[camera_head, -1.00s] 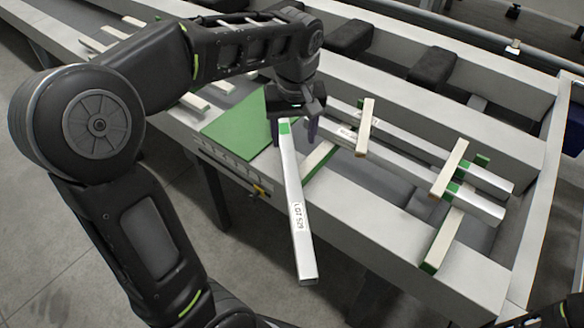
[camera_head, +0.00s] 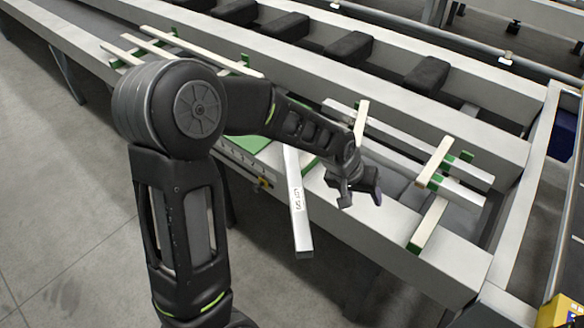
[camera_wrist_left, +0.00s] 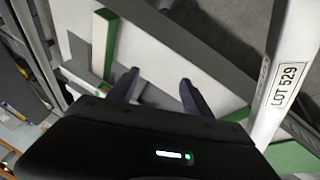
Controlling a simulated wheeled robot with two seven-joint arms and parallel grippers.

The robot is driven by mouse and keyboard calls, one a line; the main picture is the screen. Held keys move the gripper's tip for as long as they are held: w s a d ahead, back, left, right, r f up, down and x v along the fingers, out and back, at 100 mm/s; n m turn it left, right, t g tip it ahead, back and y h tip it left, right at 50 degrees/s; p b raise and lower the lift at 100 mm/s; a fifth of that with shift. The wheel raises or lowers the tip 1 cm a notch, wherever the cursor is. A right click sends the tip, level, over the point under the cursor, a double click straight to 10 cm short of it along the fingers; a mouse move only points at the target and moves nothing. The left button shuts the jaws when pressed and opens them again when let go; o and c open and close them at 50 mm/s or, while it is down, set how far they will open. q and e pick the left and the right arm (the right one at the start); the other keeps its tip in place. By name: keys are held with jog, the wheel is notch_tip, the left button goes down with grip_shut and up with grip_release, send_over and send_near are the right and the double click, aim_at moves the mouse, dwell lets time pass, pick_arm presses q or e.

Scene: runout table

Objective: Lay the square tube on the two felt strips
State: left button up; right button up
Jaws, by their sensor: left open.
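The square tube (camera_head: 297,205), pale metal with a "LOT 529" label, has its near end sticking out past the table's front edge. Its far part is partly hidden by my left arm. It also shows at the right of the left wrist view (camera_wrist_left: 284,75). My left gripper (camera_head: 360,198) is open and empty, to the right of the tube and apart from it. Two pale bearers edged with green felt lie across the table front: the right felt strip (camera_head: 428,222), and the left one, mostly hidden behind the tube and arm. A felt-edged bearer shows in the wrist view (camera_wrist_left: 104,45).
Other tubes (camera_head: 458,190) lie behind, with wooden battens (camera_head: 434,160) across them. The table front between the gripper and the right bearer is clear.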

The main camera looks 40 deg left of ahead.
pick_arm(q)
jog(key=s+d+f+m+h+b, duration=0.1)
jog(key=s+d+f, duration=0.2)
jog(key=f, duration=0.5)
jog(key=s+d+f+b, duration=0.2)
jog(key=s+d+f, duration=0.1)
jog(key=f, duration=0.5)
jog(key=s+d+f+g+b, duration=0.2)
jog(key=s+f, duration=0.6)
jog(key=s, duration=0.1)
jog(key=s+d+f+g+b, duration=0.2)
jog(key=s+d+f, duration=0.1)
jog(key=s+f, duration=0.5)
jog(key=shift+s+f+h, duration=0.15)
jog(key=shift+s+h, duration=0.25)
jog(key=shift+s, duration=0.45)
